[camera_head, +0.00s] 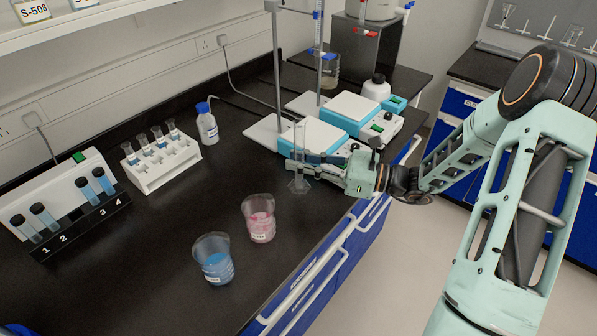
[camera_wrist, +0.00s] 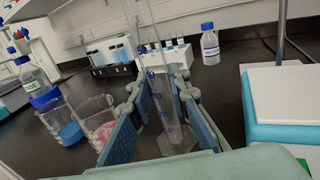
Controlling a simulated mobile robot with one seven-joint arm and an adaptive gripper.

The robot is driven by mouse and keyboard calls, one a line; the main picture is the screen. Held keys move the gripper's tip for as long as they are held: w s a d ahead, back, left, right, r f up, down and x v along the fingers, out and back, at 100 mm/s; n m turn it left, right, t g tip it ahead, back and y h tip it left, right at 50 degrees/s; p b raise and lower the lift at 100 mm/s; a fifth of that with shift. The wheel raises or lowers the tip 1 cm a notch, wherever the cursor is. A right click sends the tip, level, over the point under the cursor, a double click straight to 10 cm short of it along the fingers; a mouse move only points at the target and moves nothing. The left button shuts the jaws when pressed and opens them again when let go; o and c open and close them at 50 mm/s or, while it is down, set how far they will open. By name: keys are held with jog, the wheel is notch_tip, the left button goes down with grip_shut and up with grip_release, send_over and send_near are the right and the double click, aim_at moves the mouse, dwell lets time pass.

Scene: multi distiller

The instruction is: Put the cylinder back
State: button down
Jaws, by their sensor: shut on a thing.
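A clear, slim graduated cylinder (camera_head: 299,182) stands upright near the front edge of the black bench, in front of the stirrer plates. My gripper (camera_head: 303,162) reaches in from the right and is shut around the cylinder's body. In the wrist view, the cylinder (camera_wrist: 166,100) with its blue markings is between the two blue-padded fingers of my gripper (camera_wrist: 160,92). Its foot shows below the fingers. I cannot tell whether the foot touches the bench.
A beaker of pink liquid (camera_head: 259,219) and one of blue liquid (camera_head: 213,259) stand to the left. Two stirrer plates (camera_head: 322,137) with stands are just behind. A white tube rack (camera_head: 161,163), a blue-capped bottle (camera_head: 207,126) and a numbered rack (camera_head: 78,220) are farther back. Mid-bench is clear.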

jog(key=shift+w+a+f, duration=0.1)
jog(key=shift+a+f, duration=0.1)
jog(key=shift+f, duration=1.6)
jog(key=shift+f, duration=0.2)
jog(key=c, duration=1.8)
grip_release()
